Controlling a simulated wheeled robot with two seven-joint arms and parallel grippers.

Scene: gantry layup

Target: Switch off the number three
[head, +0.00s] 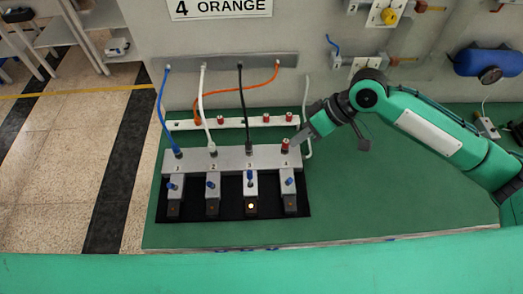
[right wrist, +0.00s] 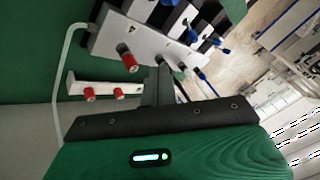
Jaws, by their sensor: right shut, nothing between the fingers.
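My right gripper (head: 297,142) is shut and empty beside the red plug (head: 286,145) at number four. In the right wrist view its fingers (right wrist: 159,82) are right of that plug (right wrist: 130,62); contact is unclear. My left gripper is out of view.
Blue (head: 162,110) and white (head: 204,105) cables rise from sockets one and two. A white strip with red caps (head: 220,120) lies behind the grey manifold. An orange cable (head: 240,87) hangs behind. The green bench top (head: 380,205) is clear at the right.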

